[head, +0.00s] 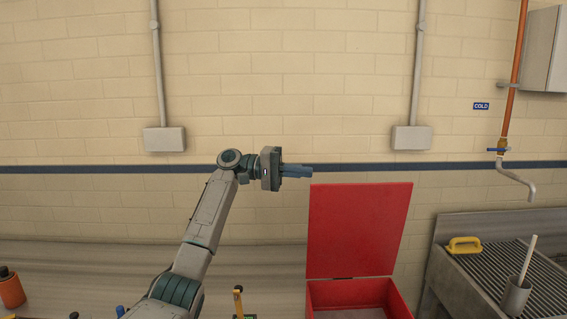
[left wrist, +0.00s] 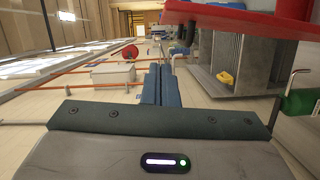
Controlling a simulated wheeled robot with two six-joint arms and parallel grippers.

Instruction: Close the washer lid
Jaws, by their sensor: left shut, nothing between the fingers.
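The red washer lid (head: 358,230) stands open, roughly upright, at the back of the red washer body (head: 322,296) in the head view. The washer's lower part is cut off by the bottom edge of the picture. My left gripper (head: 310,171) is shut and empty, just left of the lid's top left corner and slightly above it. In the left wrist view the shut fingers (left wrist: 161,84) show in the middle, and the red lid (left wrist: 240,18) crosses the upper right, apart from them. My right gripper is in neither view.
A metal sink with a ribbed drainboard (head: 490,275) stands right of the washer, bearing a yellow-handled brush (head: 465,244) and a grey cup (head: 515,296). A copper pipe with a tap (head: 518,185) hangs above it. An orange container (head: 11,290) is at the far left.

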